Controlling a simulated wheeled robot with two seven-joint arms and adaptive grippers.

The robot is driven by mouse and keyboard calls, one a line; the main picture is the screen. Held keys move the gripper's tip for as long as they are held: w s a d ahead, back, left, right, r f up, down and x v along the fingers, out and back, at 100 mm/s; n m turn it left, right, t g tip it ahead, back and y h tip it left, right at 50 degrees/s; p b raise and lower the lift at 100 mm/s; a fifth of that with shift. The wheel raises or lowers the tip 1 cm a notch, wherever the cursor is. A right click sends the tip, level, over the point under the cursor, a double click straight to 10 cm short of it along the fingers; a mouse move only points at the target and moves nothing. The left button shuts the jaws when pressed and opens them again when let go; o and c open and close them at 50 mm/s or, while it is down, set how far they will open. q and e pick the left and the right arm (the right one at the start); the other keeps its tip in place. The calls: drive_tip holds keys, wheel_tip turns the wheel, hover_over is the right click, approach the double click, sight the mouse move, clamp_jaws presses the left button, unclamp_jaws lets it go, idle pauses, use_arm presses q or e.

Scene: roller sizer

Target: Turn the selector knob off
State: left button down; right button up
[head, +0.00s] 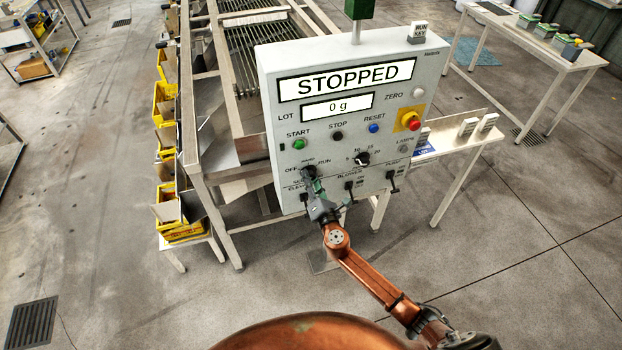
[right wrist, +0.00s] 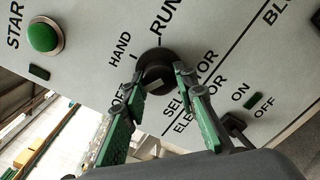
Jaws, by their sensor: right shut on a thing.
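The selector knob (head: 308,172) is a round black knob at the lower left of the grey control panel (head: 440,75). It also shows in the right wrist view (right wrist: 158,66), with the labels OFF, HAND and RUN around it. My right gripper (head: 313,184) is at the knob, its green-padded fingers on either side and shut on it. The fingers also show in the right wrist view (right wrist: 160,82) and partly cover the OFF label. I cannot tell for sure which label the knob points to. My left gripper is not in view.
The panel display (head: 346,80) reads STOPPED. A green start button (head: 299,144), a red emergency button (head: 411,121) and a black dial (head: 362,158) are above or beside the knob. Small switches (head: 349,186) line the panel's lower edge. Yellow bins (head: 163,100) stand left of the machine.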

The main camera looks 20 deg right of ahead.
drive_tip(key=shift+f, duration=0.15)
drive_tip(key=o, duration=1.2)
drive_tip(key=shift+c, duration=0.2)
drive_tip(key=s, duration=1.2)
drive_tip(key=shift+d, duration=0.2)
